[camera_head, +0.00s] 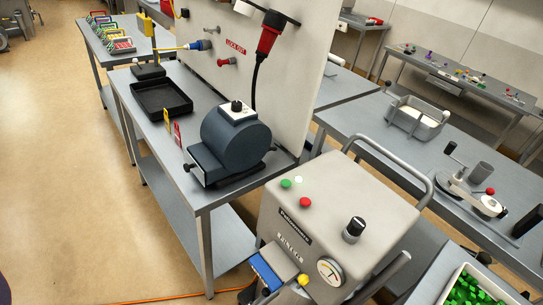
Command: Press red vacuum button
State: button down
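A beige machine (340,218) with rounded edges stands at the lower middle, its top tilted in the picture. On its top face sit a red button (305,202), a green button (286,184) and a white button (298,181), close together near the left edge. A black knob (354,229) is farther right. The front face has dark labels, a round gauge (329,271) and a yellow button (303,280). The red button is unobstructed. I cannot see my gripper's fingers in this view.
A metal handle (400,158) rises behind the machine. A steel table (190,90) at left holds a dark blue rounded device (232,140) and a black tray (161,99). A bin of green pieces (470,288) is at lower right. Open floor (70,190) lies left.

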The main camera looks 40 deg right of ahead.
aim_at(304, 201)
jog(key=i, duration=1.1)
jog(key=z, duration=0.9)
